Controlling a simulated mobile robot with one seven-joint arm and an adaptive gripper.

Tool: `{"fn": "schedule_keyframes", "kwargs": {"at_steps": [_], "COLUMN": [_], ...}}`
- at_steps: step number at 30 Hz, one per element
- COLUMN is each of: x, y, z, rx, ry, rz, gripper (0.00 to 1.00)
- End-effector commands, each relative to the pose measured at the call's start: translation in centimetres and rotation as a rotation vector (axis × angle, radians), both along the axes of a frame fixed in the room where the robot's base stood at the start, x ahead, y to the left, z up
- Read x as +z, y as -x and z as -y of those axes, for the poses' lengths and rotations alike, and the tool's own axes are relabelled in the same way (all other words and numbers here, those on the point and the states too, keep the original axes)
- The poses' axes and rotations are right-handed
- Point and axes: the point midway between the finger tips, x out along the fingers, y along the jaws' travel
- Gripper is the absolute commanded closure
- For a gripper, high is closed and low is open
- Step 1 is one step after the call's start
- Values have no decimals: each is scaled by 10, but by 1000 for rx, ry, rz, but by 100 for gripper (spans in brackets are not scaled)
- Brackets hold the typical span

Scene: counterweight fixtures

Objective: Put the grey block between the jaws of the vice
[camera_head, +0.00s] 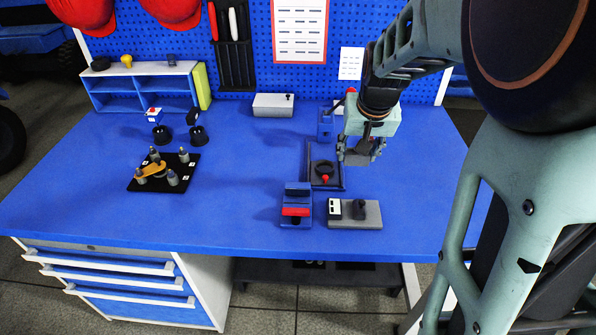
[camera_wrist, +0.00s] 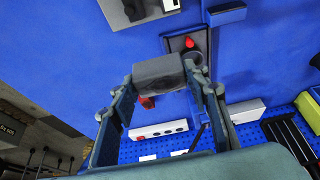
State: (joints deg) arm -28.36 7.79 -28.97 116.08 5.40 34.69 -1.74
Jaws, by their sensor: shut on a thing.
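My gripper (camera_head: 362,148) is shut on the grey block (camera_wrist: 158,70), which spans between the two fingertips (camera_wrist: 160,88) in the wrist view. In the head view the grey block (camera_head: 361,152) shows dark between the fingers, above the right part of the bench and clear of its top. A blue fixture with a red bar (camera_head: 296,211), which looks like the vice, stands near the front edge, left of and nearer than my gripper. Part of it shows at the top of the wrist view (camera_wrist: 226,14). The gap between its jaws is hard to make out.
A black-framed fixture with a round part and red knob (camera_head: 325,178) lies between my gripper and the vice. A grey plate with a black knob (camera_head: 368,216) is right of the vice. A white box (camera_head: 273,105) stands behind. The bench's left-centre (camera_head: 235,205) is clear.

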Motion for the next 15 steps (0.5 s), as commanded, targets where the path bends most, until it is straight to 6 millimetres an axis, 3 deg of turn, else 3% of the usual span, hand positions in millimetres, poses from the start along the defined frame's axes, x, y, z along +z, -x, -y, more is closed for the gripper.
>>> {"fn": "schedule_keyframes", "kwargs": {"at_steps": [7, 15], "x": [-9, -33], "y": [-4, 4], "z": [-12, -68], "rx": [0, 4], "ry": [1, 4], "rz": [-1, -3], "gripper": [88, 88]}}
